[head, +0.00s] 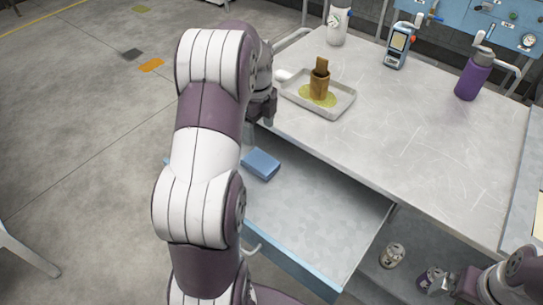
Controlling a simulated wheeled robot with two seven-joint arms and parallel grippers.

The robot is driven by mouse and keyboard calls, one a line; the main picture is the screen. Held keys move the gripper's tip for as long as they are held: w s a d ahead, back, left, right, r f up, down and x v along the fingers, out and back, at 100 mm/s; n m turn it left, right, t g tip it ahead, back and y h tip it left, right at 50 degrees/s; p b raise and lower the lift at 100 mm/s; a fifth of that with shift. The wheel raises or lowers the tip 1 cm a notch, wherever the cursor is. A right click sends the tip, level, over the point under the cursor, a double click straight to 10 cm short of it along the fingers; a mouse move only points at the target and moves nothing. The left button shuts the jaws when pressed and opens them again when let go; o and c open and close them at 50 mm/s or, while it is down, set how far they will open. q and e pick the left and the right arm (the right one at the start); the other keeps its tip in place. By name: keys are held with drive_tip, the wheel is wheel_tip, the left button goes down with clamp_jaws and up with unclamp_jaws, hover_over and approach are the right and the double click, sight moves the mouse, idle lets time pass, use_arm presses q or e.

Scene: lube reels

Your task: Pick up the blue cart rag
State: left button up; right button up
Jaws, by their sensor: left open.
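The blue cart rag (261,164), a small folded blue block, lies on the grey lower shelf (310,215) near its far left corner, below the worktop. My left arm comes down across the picture and partly hides its own gripper. My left gripper (259,124) is open, above and apart from the rag in the picture, beside the worktop's left edge. Nothing shows between its fingers. My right gripper (447,283) is at the bottom right, beside the lower shelf, and its fingers are not clear.
The worktop (400,150) holds a white tray (335,108) with a brown piece in a yellowish puddle, a purple bottle (472,77), a handheld meter (398,46) and a white container (337,26). A small can (393,255) stands at lower right.

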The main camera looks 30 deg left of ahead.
sight(261, 161)
use_arm(q)
drive_tip(key=shift+m, duration=0.3)
wheel_tip(261, 161, down, 13)
drive_tip(key=shift+w+d+r+b, duration=0.1)
drive_tip(key=shift+b, duration=0.45)
drive_tip(key=c, duration=0.7)
